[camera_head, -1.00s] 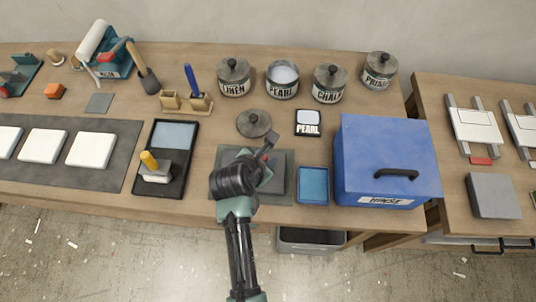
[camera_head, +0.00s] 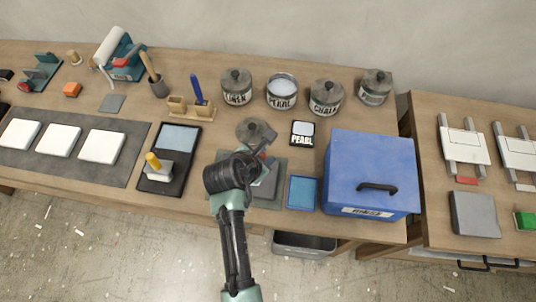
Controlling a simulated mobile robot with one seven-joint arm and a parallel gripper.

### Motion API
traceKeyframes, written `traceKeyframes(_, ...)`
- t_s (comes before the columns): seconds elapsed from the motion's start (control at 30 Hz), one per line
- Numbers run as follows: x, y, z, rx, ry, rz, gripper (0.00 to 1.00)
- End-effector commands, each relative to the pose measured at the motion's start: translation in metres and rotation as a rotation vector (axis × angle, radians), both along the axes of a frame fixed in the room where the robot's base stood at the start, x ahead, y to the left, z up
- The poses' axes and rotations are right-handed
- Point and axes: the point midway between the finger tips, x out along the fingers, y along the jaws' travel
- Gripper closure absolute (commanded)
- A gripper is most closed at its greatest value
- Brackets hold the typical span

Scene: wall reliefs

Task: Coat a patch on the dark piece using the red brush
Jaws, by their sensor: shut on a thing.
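The dark piece (camera_head: 276,192) lies on a grey-green mat (camera_head: 279,162) at the bench's front middle. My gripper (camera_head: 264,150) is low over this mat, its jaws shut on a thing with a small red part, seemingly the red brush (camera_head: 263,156). The bristles are hidden by my gripper and wrist. A paler area shows on the dark piece just below my gripper; I cannot tell whether it is paint. The Pearl can (camera_head: 282,92) stands open behind, with white paint inside. Its likely lid (camera_head: 256,130) lies on the bench behind my gripper.
A Pearl card (camera_head: 302,133), a blue tray (camera_head: 302,193) and a big blue box (camera_head: 372,178) stand to the right. Lidded cans (camera_head: 326,97) line the back. A holder (camera_head: 190,107) with a blue brush and a black tray (camera_head: 171,160) stand left.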

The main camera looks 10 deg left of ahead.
Motion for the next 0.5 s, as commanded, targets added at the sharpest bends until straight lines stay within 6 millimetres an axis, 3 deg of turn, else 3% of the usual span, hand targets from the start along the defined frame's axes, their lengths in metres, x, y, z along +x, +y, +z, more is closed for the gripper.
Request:
traceKeyframes(0.13, 0.0011, 0.0036, 0.0131, 0.0, 0.0, -0.001, 1.0)
traceKeyframes(0.5, 0.0016, 0.005, 0.0151, 0.0, -0.001, -0.002, 1.0)
